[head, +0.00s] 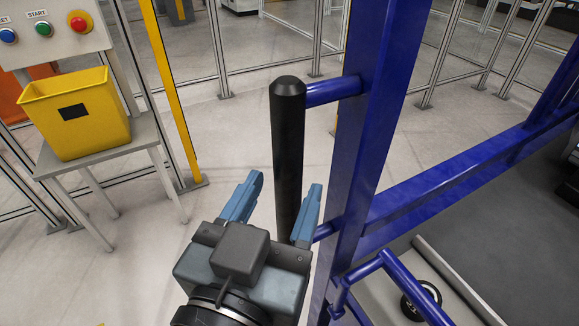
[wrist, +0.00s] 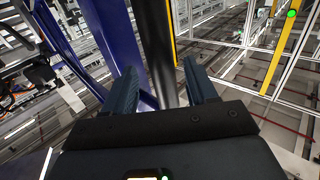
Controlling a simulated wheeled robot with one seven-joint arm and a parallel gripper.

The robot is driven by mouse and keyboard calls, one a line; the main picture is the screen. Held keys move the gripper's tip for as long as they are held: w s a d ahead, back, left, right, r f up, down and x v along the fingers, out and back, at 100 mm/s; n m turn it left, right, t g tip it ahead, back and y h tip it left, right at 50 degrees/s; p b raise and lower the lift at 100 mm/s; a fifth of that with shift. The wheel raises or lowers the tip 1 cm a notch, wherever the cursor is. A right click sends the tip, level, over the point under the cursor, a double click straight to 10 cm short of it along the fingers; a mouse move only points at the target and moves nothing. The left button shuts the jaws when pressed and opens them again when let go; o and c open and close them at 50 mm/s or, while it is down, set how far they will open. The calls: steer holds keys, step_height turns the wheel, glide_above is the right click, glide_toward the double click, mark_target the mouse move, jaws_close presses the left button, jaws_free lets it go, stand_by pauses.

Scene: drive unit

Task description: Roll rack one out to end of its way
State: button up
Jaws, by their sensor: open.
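A blue rack frame (head: 375,110) stands right of centre in the head view, and its blue post also shows in the wrist view (wrist: 108,40). A black upright handle bar (head: 288,140) is fixed to its post by blue brackets. The bar also shows in the wrist view (wrist: 154,45). My gripper (head: 278,205) is open, with one blue finger on each side of the bar in the picture. I see no finger pressed against it. The bar's lower end is hidden behind my gripper. No number shows on the rack.
A yellow bin (head: 77,112) stands on a small grey table at left, below a panel with buttons (head: 55,28). A yellow post (head: 170,90) and wire fencing stand behind. Grey floor (head: 235,140) is clear between table and rack. A wheel (head: 421,300) shows at lower right.

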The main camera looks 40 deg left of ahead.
mark_target(291, 188)
steer(key=shift+p+x, duration=0.3)
steer(key=shift+x, duration=1.45)
steer(key=c, duration=1)
jaws_close()
steer(key=shift+w+d, duration=0.15)
steer(key=shift+d, duration=0.05)
